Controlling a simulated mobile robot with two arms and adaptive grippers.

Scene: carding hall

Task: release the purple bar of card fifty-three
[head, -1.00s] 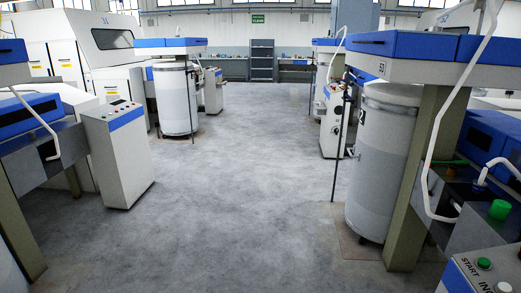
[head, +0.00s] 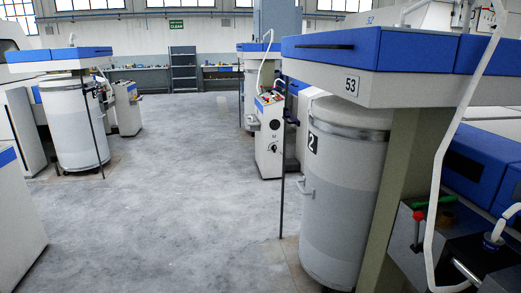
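Card fifty-three (head: 378,60) stands close on the right in the head view, a blue and pale grey machine head with a small "53" plate (head: 351,85). I cannot make out a purple bar on it. A lever with a red knob (head: 419,215) stands on its dark lower panel at the right, beside a bent white tube (head: 436,190). Neither of my grippers is in view.
A tall grey can (head: 343,195) marked "2" stands under the card's head, with a thin dark post (head: 283,160) at its left. A control box (head: 268,138) stands beyond. More cans and machines line the left. The grey floor aisle (head: 170,200) is clear.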

